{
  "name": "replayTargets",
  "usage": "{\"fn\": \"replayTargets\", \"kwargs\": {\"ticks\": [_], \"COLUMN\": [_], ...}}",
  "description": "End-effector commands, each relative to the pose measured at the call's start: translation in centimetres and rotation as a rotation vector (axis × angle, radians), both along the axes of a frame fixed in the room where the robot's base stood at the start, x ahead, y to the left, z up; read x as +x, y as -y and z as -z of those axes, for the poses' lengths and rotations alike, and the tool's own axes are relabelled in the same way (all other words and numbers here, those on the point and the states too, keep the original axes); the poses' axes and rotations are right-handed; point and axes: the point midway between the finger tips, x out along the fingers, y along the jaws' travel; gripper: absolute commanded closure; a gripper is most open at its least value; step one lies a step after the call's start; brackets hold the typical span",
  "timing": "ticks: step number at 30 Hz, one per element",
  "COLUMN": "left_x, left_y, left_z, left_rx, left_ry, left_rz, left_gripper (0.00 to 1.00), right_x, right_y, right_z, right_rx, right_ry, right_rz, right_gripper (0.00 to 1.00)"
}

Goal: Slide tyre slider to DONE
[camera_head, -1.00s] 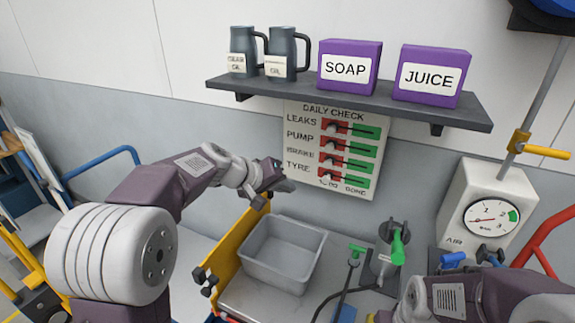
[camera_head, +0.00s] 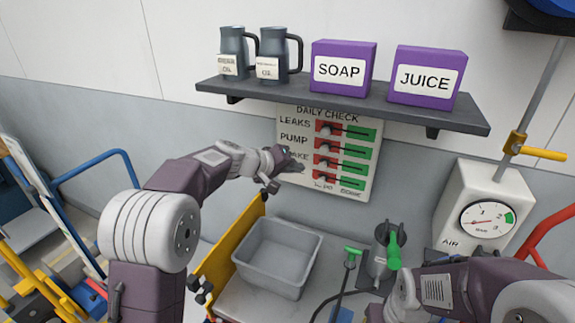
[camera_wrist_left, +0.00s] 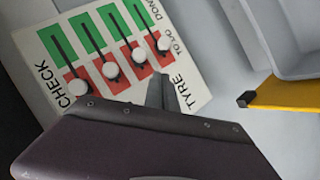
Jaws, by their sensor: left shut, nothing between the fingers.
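The daily check board (camera_head: 370,160) hangs on the wall under the shelf. It has a column of sliders on red and green strips. The tyre slider (camera_wrist_left: 163,43), a white knob beside the TYRE label in the left wrist view, sits on its red strip at the TO DO end; its green strip is at the DONE end. My left gripper (camera_head: 298,164) is shut and empty, close to the lower left of the board and covering part of the lower labels. Its fingertips (camera_wrist_left: 160,88) are just below the tyre knob in the wrist picture, apart from it. My right gripper is not visible.
A shelf (camera_head: 345,98) with two jugs and the purple SOAP (camera_head: 342,66) and JUICE (camera_head: 427,75) boxes juts out above the board. A grey bin (camera_head: 277,290) stands below, beside a yellow panel (camera_head: 225,260). An air gauge (camera_head: 487,220) is at right.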

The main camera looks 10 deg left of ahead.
Motion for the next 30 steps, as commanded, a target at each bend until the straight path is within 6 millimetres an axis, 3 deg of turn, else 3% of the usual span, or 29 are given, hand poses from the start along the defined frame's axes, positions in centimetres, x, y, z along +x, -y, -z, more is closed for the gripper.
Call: {"fn": "replayTargets", "kwargs": {"ticks": [4,12,25,30], "left_x": [2.1,1.7,1.6,0.5], "left_y": [1.8,4.2,4.7,8.1], "left_z": [1.4,4.0,4.3,4.6], "left_rx": [0.000,-0.001,0.001,0.002], "left_ry": [-0.003,-0.001,0.000,-0.001], "left_rz": [0.001,0.000,0.000,0.006], "left_gripper": [1.00,1.00,1.00,1.00], "right_x": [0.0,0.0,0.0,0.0], "right_y": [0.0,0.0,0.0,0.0], "right_z": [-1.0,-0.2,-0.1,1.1], "right_rx": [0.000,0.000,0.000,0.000], "right_ry": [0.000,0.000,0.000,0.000], "right_rz": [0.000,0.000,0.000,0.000], "right_gripper": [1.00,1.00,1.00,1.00]}}
